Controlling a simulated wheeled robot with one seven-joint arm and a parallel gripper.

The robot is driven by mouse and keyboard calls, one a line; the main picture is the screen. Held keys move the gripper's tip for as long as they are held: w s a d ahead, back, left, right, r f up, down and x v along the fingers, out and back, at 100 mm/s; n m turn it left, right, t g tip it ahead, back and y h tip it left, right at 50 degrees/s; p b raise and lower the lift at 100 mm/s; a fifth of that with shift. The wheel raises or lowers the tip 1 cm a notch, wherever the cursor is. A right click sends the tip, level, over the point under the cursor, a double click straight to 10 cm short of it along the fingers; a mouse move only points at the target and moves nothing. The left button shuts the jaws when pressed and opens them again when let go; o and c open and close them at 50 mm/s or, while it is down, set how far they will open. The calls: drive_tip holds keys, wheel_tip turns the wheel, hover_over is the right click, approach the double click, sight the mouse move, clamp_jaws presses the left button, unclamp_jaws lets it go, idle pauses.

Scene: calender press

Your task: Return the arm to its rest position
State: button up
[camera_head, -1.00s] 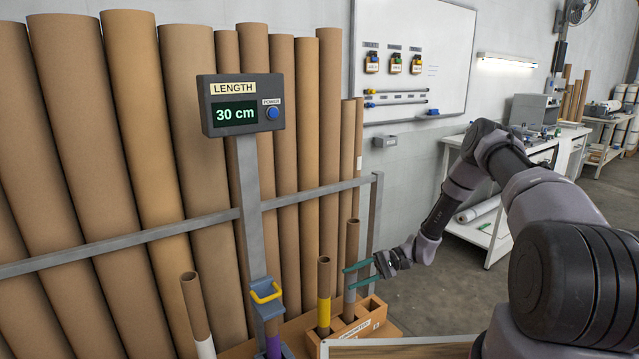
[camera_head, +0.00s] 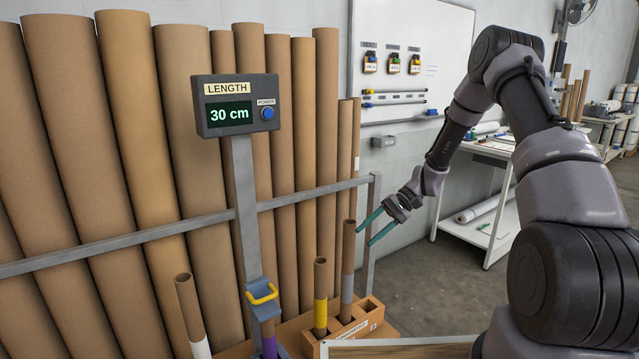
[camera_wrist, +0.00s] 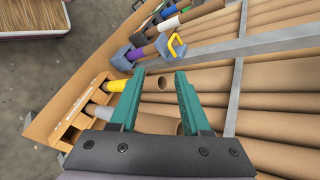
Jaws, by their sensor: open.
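My gripper (camera_head: 370,225) is open and empty, with two teal fingers apart in the air. In the head view it is just right of the upper end of a grey-banded tube (camera_head: 348,262), which stands in a wooden holder (camera_head: 372,305). My arm rises to a raised elbow at the upper right and bends down to the gripper.
A yellow-banded tube (camera_head: 320,300) stands in the same holder. A length display (camera_head: 237,105) reading 30 cm stands on a post above a clamp with a yellow handle (camera_head: 262,293). Large cardboard tubes (camera_head: 135,150) lean behind a metal rail.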

drive_tip(key=s+d+r+t+h, duration=0.1)
drive_tip(key=d+r+h, duration=0.1)
drive_tip(key=r, duration=0.5)
drive_tip(key=s+d+r+t+h, duration=0.1)
drive_tip(key=s+r+h, duration=0.1)
drive_tip(key=r, duration=0.5)
drive_tip(key=s+d+r+m+t+h, duration=0.1)
drive_tip(key=s+d+r+t, duration=0.3)
drive_tip(key=s+r, duration=0.6)
drive_tip(key=s+d+r+m+t+h, duration=0.1)
drive_tip(key=s+d+r+t+h, duration=0.2)
drive_tip(key=s+r, duration=0.7)
drive_tip(key=r+t, duration=0.1)
drive_tip(key=t, duration=0.1)
drive_tip(key=shift+s+d+t, duration=0.3)
drive_tip(key=shift+s+d, duration=0.1)
